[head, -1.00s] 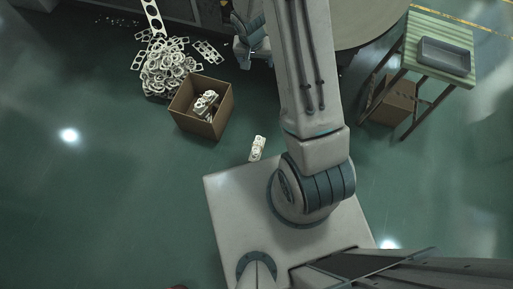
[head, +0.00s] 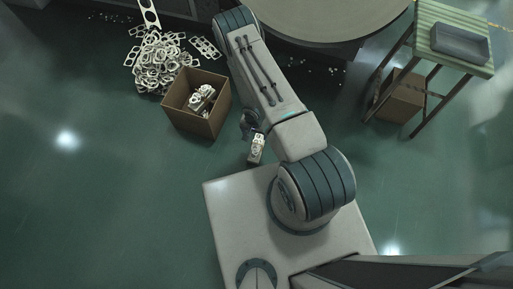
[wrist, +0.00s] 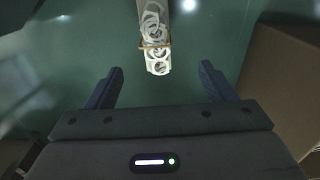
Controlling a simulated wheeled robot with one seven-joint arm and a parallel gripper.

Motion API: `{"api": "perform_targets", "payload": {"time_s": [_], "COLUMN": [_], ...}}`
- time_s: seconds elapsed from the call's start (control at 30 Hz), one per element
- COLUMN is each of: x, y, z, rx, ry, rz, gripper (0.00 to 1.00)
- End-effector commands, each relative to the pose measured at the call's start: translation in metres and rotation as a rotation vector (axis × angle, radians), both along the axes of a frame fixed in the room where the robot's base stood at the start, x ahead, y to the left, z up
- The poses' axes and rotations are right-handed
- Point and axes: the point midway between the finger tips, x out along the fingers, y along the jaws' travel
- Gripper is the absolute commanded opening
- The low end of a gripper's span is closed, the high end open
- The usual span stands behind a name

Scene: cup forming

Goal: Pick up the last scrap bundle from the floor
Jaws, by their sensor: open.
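The scrap bundle (head: 257,148) is a small pale stack of ring-shaped scraps tied with a band. It lies on the green floor just beyond the front edge of my base. In the wrist view the bundle (wrist: 155,40) is at the top centre, ahead of the fingers, with its tan band around it. My gripper (wrist: 160,84) is open and empty, its two dark fingers apart with only floor between them. In the head view my gripper (head: 250,128) is partly hidden by my arm, close to the bundle's far end.
An open cardboard box (head: 196,112) holding scrap bundles stands left of my gripper; its wall (wrist: 285,85) shows at right in the wrist view. A scrap heap (head: 163,65) lies behind it. A green-topped table (head: 455,20) with a grey tray (head: 459,43) stands at right.

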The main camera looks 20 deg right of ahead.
Motion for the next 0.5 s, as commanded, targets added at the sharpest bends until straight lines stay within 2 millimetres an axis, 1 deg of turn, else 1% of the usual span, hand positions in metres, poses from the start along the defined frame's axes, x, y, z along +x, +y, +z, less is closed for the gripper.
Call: {"api": "perform_targets", "payload": {"time_s": [0.03, 0.2, 0.3, 0.5], "x": [-0.001, -0.001, 0.000, 0.000], "y": [0.000, 0.000, -0.001, -0.001], "z": [-0.013, -0.048, -0.063, -0.076], "rx": [-0.001, -0.001, 0.000, 0.000], "ry": [0.002, 0.002, 0.001, 0.000], "rz": [0.002, 0.003, 0.002, 0.002], "gripper": [0.76, 0.76, 0.76, 0.76]}}
